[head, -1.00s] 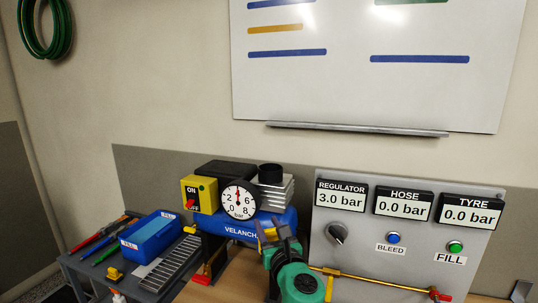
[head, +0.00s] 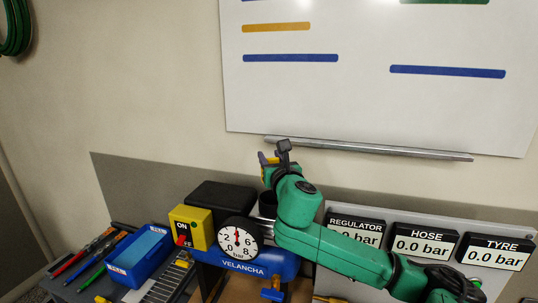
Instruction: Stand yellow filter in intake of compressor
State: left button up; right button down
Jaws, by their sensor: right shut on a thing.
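The compressor has a blue tank (head: 275,262) and a black housing (head: 217,199) on top. Its cylinder head, with the dark intake, is mostly hidden behind my right arm; a sliver of it (head: 267,206) shows. My right gripper (head: 274,160) is raised in front of the wall, above the intake area. It is shut on a small yellow piece (head: 271,161), which I take for the yellow filter; the fingers hide most of it. I cannot tell its tilt. My left gripper is not in view.
A yellow ON/OFF switch box (head: 190,229) and a round gauge (head: 239,238) sit at the compressor's front. A blue bin (head: 140,254) and hand tools (head: 85,256) lie on the left. The regulator panel (head: 340,213) stands right, partly behind my arm. A whiteboard (head: 370,105) hangs above.

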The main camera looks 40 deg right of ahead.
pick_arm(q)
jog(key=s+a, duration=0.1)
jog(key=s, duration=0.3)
pick_arm(e)
jog(key=shift+s+a, duration=0.25)
jog(key=shift+s, duration=0.4)
jog(key=w+f, duration=0.1)
jog(key=d+f+b, duration=0.1)
jog(key=f, duration=0.1)
jog(key=shift+w, duration=0.4)
jog(key=shift+w+d+f+b, duration=0.1)
jog(key=shift+w+f+b, duration=0.1)
jog(key=shift+f+b, duration=0.8)
jog(key=shift+s+f, duration=0.15)
jog(key=shift+s, duration=0.05)
jog(key=shift+s+a, duration=0.3)
jog(key=shift+w+d, duration=0.1)
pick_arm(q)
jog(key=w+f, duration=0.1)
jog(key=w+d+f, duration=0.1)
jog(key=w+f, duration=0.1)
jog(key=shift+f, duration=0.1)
pick_arm(e)
jog(key=shift+w+f, duration=0.1)
jog(key=shift+w, duration=0.05)
